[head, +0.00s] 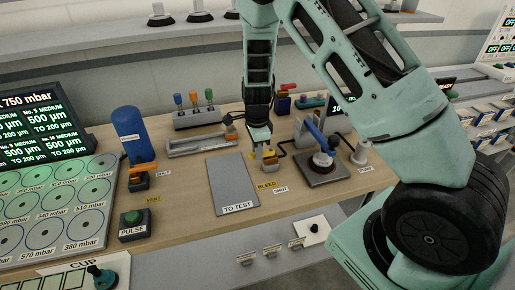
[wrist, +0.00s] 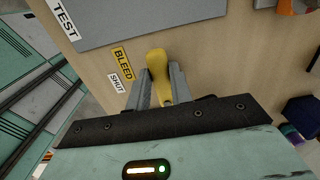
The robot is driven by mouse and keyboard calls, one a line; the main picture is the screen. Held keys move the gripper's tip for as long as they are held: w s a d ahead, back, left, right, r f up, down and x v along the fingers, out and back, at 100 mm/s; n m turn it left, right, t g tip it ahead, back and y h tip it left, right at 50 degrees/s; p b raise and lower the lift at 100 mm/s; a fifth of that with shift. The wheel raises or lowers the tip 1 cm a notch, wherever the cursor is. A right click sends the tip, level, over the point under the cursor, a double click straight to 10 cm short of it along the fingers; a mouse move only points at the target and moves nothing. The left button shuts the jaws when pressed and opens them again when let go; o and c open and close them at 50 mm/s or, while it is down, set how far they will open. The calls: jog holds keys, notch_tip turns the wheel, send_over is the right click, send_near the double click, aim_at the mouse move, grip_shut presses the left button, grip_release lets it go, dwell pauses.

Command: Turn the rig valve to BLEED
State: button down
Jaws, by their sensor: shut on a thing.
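The rig valve has a yellow handle (wrist: 157,62) with a rounded end. My gripper (wrist: 160,72) has one finger on each side of this handle and is shut on it. In the head view my gripper (head: 264,143) reaches down to the valve (head: 269,157) on the wooden bench and covers part of it. A yellow BLEED label (head: 266,184) and a white SHUT label (head: 281,189) lie in front of the valve. In the wrist view the BLEED label (wrist: 123,64) and SHUT label (wrist: 119,83) are left of the handle. The valve's base is mostly hidden.
A grey TO TEST plate (head: 232,185) lies left of the valve. A blue-handled device (head: 320,160) on a grey base stands close on the right. A grey tray (head: 195,144) is behind left. An orange-handled valve (head: 141,172) and green PULSE button (head: 133,220) are further left.

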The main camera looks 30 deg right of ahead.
dwell(0.4)
jog(key=c, duration=1.2)
grip_release()
jog(key=shift+c, duration=0.2)
notch_tip(320, 180, up, 18)
jog(key=b, duration=0.2)
jog(key=shift+f, duration=0.25)
